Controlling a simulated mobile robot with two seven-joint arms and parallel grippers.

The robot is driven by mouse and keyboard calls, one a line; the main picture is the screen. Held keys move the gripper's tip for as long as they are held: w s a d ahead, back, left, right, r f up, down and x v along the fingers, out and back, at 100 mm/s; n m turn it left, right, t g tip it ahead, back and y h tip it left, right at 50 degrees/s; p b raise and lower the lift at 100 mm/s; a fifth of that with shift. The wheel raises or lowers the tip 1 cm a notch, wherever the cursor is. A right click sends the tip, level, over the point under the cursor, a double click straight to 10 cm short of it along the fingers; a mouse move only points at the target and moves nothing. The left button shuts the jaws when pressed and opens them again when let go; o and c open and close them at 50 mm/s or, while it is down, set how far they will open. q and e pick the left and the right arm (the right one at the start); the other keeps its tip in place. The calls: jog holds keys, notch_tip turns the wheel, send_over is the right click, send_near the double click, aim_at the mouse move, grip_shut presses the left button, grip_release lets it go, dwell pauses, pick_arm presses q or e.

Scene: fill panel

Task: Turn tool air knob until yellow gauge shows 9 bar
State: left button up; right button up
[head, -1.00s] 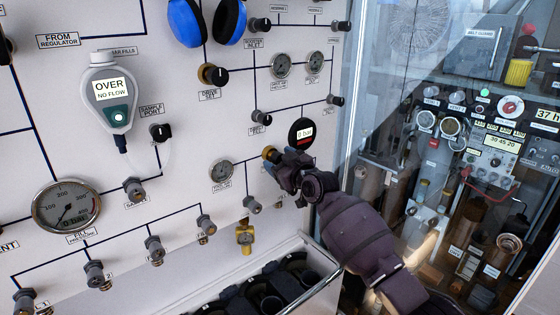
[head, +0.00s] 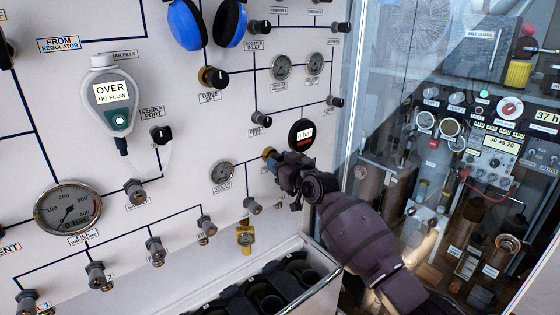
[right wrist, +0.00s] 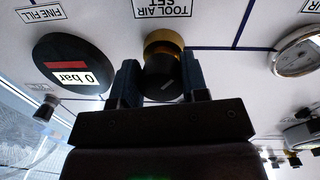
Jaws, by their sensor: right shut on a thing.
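The tool air knob (right wrist: 163,78) is black with a brass collar, under an upside-down "TOOL AIR SET" label (right wrist: 163,8) in the right wrist view. My right gripper (right wrist: 159,82) has a finger on each side of it and is shut on it. In the head view the gripper (head: 279,164) hides most of the knob; only its brass collar (head: 268,153) shows. A round black digital gauge (head: 302,134) with a red band reads 0 bar beside it. A small dial gauge (head: 222,172) is to the left. No gauge looks clearly yellow. My left gripper is not in view.
The white panel carries other knobs, such as the drive knob (head: 213,77), and a large fill pressure gauge (head: 67,209). A grey bin (head: 312,262) juts out below. A glass partition (head: 350,110) stands close on the right.

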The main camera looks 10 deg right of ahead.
jog(key=o, duration=0.9)
jog(key=shift+b+v, duration=0.45)
jog(key=shift+v, duration=4.95)
